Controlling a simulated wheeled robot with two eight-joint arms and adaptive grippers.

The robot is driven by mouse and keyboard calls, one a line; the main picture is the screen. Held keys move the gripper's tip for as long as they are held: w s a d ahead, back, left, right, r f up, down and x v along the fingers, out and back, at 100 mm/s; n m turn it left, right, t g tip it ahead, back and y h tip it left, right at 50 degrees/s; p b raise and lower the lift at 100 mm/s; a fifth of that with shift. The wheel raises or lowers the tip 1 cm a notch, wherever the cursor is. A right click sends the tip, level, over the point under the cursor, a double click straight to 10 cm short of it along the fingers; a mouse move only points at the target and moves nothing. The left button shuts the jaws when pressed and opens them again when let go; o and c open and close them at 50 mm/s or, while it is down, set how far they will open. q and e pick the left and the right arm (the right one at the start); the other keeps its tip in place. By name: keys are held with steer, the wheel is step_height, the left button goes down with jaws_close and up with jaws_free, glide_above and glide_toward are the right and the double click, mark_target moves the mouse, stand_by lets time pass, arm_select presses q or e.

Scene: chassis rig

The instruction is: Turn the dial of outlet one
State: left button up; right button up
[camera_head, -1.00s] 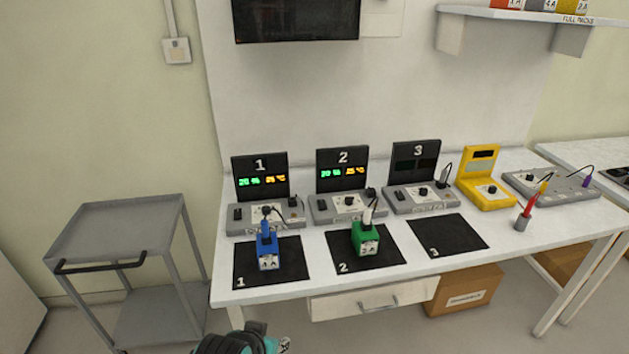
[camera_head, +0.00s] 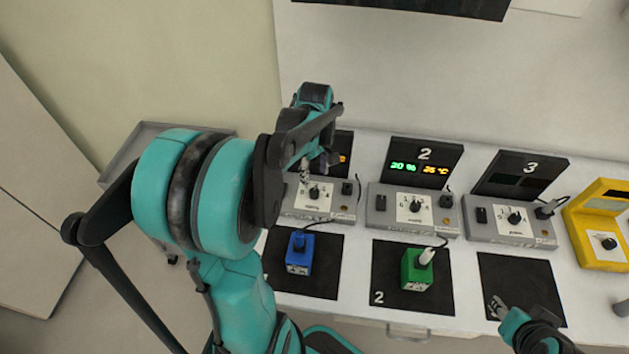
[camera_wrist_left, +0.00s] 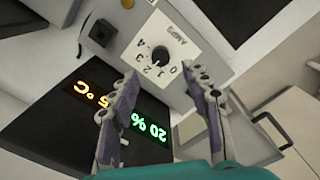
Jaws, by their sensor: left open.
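The outlet one unit (camera_head: 345,214) is a grey box with a white dial plate at the back left of the table. Its black dial (camera_head: 314,191) also shows in the left wrist view (camera_wrist_left: 160,54), beside a scale from 0 to 4; its pointer is too small to read. My left gripper (camera_head: 317,168) is above the unit, near the dial. In the left wrist view it is open (camera_wrist_left: 167,88), with the dial beyond the fingertips, apart from them. My arm hides most of the unit's display, which reads 20 % in the wrist view. My right gripper (camera_head: 497,306) is at the lower right.
A blue pack (camera_head: 299,252) stands on the black mat in front of unit one. A green pack (camera_head: 416,270) stands on mat 2. Units two (camera_head: 385,216) and three (camera_head: 484,232) stand to the right. Mat 3 (camera_head: 520,280) has no pack on it.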

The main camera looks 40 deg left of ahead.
mark_target(314, 191)
arm_select(q)
steer(key=shift+w+a+f, duration=0.2)
steer(key=shift+a+f, duration=0.05)
steer(key=shift+f, duration=0.05)
step_height(314, 191, down, 7)
steer(key=b, duration=0.3)
steer(key=shift+s+d, duration=0.1)
steer(key=shift+s, duration=0.05)
jaws_close()
